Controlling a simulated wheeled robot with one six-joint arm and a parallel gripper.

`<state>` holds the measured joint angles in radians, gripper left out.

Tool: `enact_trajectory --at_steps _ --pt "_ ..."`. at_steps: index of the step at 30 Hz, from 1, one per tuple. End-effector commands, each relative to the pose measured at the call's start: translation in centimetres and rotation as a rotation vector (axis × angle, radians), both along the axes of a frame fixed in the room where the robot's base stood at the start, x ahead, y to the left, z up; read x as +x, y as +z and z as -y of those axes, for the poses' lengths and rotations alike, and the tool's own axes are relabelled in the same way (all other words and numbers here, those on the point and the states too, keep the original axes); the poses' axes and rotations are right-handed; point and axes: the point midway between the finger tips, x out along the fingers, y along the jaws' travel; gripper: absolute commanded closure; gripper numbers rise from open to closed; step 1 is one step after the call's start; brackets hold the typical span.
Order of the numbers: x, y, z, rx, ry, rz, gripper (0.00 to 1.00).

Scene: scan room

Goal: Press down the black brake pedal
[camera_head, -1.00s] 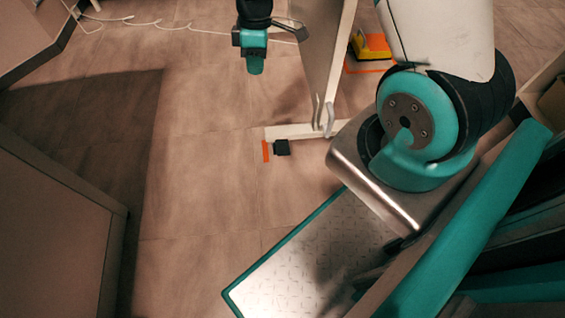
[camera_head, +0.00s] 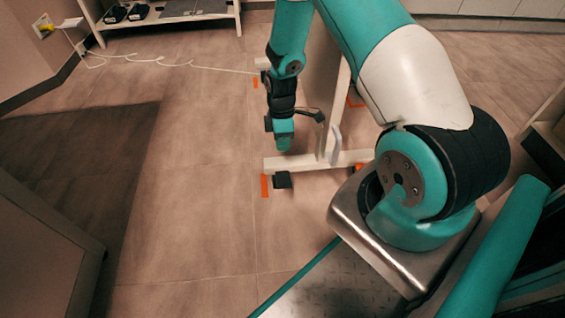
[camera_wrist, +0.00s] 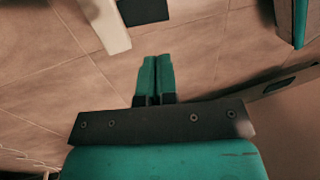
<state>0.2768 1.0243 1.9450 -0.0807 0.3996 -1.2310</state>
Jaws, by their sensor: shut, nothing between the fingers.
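The black brake pedal (camera_head: 282,180) is a small dark block beside the end of a pale foot bar, low at the floor. An orange strip lies on its left. In the wrist view the pedal (camera_wrist: 143,10) is at the top edge, partly cut off, beyond my fingertips. My gripper (camera_head: 284,147) is teal and points down, appearing just above the pedal in the head view. In the wrist view my gripper (camera_wrist: 157,60) has its two fingers together with nothing between them. A gap shows between fingertips and pedal in both views; the height difference is unclear.
The pale foot bar (camera_head: 305,161) carries an upright panel (camera_head: 325,95) close to the right of my gripper. A white cable (camera_head: 185,66) crosses the floor behind. A low shelf (camera_head: 165,18) stands at the back left. Floor left of the pedal is clear.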

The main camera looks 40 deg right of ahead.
Motion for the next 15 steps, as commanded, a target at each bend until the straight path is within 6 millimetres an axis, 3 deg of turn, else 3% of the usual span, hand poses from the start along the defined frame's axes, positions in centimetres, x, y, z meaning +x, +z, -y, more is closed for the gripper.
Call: enact_trajectory --at_steps 15 --pt "-2.1 -10.7 -1.4 0.001 -0.001 -0.003 1.00"
